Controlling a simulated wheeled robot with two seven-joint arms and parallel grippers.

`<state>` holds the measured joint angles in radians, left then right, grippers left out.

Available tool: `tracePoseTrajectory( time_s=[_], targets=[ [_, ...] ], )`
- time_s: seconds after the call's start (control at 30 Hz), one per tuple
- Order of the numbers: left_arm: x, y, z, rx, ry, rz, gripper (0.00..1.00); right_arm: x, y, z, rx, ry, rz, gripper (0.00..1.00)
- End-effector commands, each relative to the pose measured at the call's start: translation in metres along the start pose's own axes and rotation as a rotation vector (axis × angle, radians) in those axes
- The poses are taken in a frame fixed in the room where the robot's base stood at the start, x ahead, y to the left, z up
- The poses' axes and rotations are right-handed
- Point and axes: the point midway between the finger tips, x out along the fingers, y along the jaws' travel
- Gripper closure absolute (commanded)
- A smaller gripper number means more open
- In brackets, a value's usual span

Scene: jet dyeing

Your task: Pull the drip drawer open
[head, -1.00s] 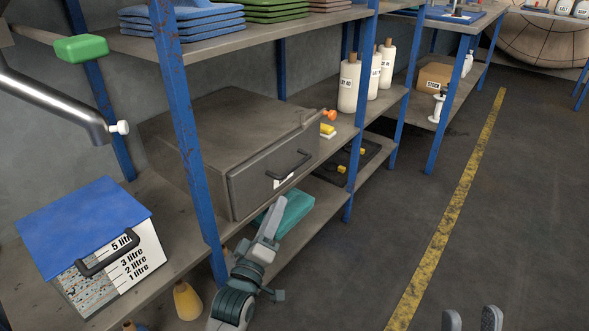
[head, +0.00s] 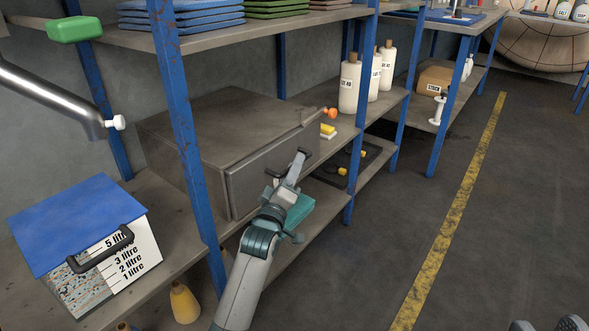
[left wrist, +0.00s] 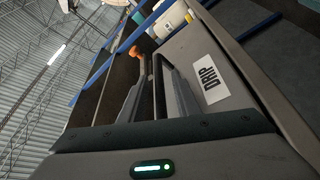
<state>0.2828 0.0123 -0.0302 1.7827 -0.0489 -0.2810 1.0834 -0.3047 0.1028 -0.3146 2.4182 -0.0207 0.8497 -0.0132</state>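The drip drawer (head: 250,180) is the grey front of a box on the middle shelf in the head view, and it looks closed. Its dark handle (head: 303,153) is partly hidden by my left gripper (head: 295,166), whose fingers reach up to it. In the left wrist view the drawer front (left wrist: 235,95) carries a white DRIP label (left wrist: 209,76). There my left gripper (left wrist: 158,75) has its fingers apart, with a dark bar between them that looks like the handle. I cannot see finger contact. My right gripper (head: 548,326) is open and empty at the bottom right.
A blue shelf post (head: 180,125) stands left of the drawer front. A blue-lidded container (head: 85,235) stands at left. The aisle floor (head: 390,240) is clear.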

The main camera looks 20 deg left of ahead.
Motion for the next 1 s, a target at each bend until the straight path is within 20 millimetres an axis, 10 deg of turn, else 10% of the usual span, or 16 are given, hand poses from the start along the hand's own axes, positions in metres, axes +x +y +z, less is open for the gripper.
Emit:
tracePoseTrajectory(
  time_s=[0.4, 0.57, 1.0],
  targets=[
    [0.0065, 0.0002, -0.0001, 0.001, 0.0, 0.0, 0.7, 0.0017, 0.0002, -0.0043, 0.001, 0.026, -0.007, 0.69],
    [0.0064, 0.0002, -0.0002, 0.001, 0.0, 0.0, 1.0, 0.0012, -0.0001, -0.0041, 0.002, 0.023, -0.007, 0.69],
    [0.0042, 0.0006, -0.0033, -0.001, 0.0, 0.0, 1.0, 0.0062, -0.002, 0.0019, 0.008, -0.015, -0.004, 0.69]
  ],
)
